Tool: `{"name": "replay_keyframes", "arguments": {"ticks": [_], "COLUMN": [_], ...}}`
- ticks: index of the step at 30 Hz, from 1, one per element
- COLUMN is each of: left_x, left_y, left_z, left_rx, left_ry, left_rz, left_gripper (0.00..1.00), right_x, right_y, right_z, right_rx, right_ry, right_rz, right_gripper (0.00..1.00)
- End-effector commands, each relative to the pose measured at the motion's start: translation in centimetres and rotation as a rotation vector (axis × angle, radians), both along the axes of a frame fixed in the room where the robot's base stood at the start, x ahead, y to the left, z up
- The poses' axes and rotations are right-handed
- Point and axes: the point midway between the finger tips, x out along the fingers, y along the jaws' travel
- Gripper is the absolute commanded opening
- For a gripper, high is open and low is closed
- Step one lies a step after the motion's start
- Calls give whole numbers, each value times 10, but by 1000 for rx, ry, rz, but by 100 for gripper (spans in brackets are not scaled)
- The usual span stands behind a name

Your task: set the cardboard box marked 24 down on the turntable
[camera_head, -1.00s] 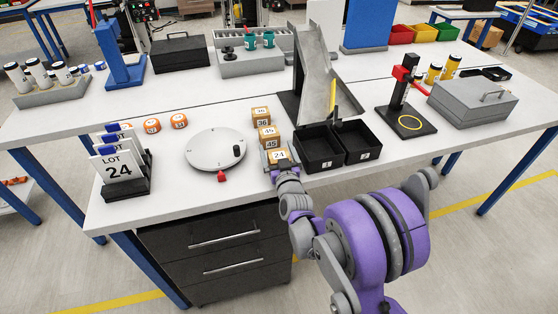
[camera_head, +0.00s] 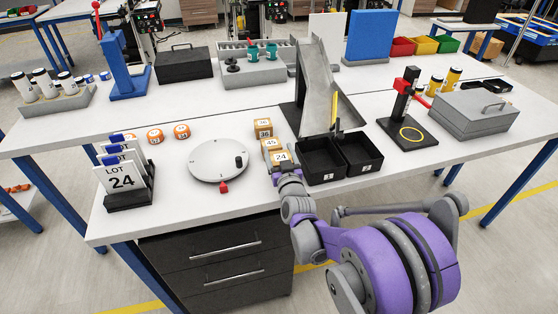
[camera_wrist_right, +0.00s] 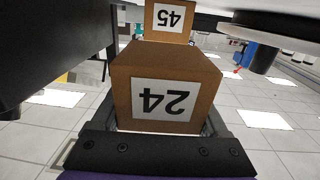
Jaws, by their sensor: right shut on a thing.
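The cardboard box marked 24 (camera_head: 281,157) is at the front of a row of small boxes, right of the turntable. My right gripper (camera_head: 283,168) is shut on it; in the right wrist view the box (camera_wrist_right: 165,90) sits between the fingers, its 24 label upside down. I cannot tell whether it touches the table. The turntable (camera_head: 212,165) is a round light-grey disc with a black knob and a red pointer at its front edge; its top is otherwise bare. My left gripper is not in view.
The box marked 45 (camera_head: 271,144) and the box marked 36 (camera_head: 263,126) stand behind. Two black bins (camera_head: 322,163) and a metal chute (camera_head: 318,90) are on the right. LOT 24 cards (camera_head: 125,180) stand left of the turntable. Orange discs (camera_head: 155,136) lie behind it.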

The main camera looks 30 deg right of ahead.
Motion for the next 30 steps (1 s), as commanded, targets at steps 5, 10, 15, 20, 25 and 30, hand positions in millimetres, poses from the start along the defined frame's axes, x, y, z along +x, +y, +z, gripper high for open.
{"name": "replay_keyframes", "arguments": {"ticks": [5,10,15,20,25,30], "left_x": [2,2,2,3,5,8], "left_y": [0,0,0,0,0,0], "left_z": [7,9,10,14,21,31], "left_rx": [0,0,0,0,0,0], "left_ry": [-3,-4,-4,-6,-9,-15], "left_rz": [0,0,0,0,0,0], "left_gripper": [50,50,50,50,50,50], "right_x": [0,0,0,3,3,-9], "right_y": [0,0,3,24,65,118], "right_z": [38,57,60,55,43,17], "right_rx": [1,1,1,4,5,5], "right_ry": [-1,-1,0,-1,-3,-3], "right_rz": [-1,-1,2,18,33,23], "right_gripper": [8,8,8,8,8,8]}}
